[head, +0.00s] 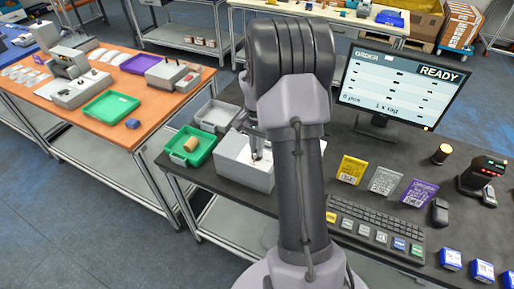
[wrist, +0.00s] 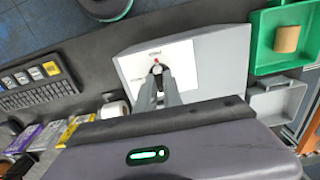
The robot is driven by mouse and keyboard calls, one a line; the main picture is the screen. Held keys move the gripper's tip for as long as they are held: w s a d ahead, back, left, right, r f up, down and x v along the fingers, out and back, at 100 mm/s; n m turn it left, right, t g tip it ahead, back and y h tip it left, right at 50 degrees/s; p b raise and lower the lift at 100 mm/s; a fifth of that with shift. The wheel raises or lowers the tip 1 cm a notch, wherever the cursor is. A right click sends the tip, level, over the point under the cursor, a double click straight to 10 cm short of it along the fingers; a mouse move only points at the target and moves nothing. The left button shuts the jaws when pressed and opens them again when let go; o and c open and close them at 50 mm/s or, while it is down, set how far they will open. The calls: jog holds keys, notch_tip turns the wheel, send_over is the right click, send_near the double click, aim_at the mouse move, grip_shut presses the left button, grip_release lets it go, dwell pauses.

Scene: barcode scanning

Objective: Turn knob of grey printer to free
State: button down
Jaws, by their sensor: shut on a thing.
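The grey printer (head: 247,178) stands on the dark table, left of my arm in the head view. In the wrist view the grey printer (wrist: 222,72) has a white panel (wrist: 184,62) on top with two small labels, too small to read surely. A small round knob (wrist: 156,67) with a red mark sits on this panel. My gripper (wrist: 158,79) is shut on the knob, its fingers reaching down around it. The red mark points toward the label at the panel's top in the wrist view. In the head view my gripper (head: 257,154) partly hides the panel and knob.
A green tray (head: 207,143) with a brown roll (head: 191,144) and a grey tray (head: 217,114) stand beside the printer. A white roll (wrist: 114,109) is close by in the wrist view. A keyboard (head: 375,228), coloured cards and a monitor (head: 398,88) are to the right.

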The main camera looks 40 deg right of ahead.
jog(key=c, duration=1.5)
grip_release()
notch_tip(320, 180, up, 18)
jog(key=p, duration=0.4)
jog(key=shift+f, duration=0.25)
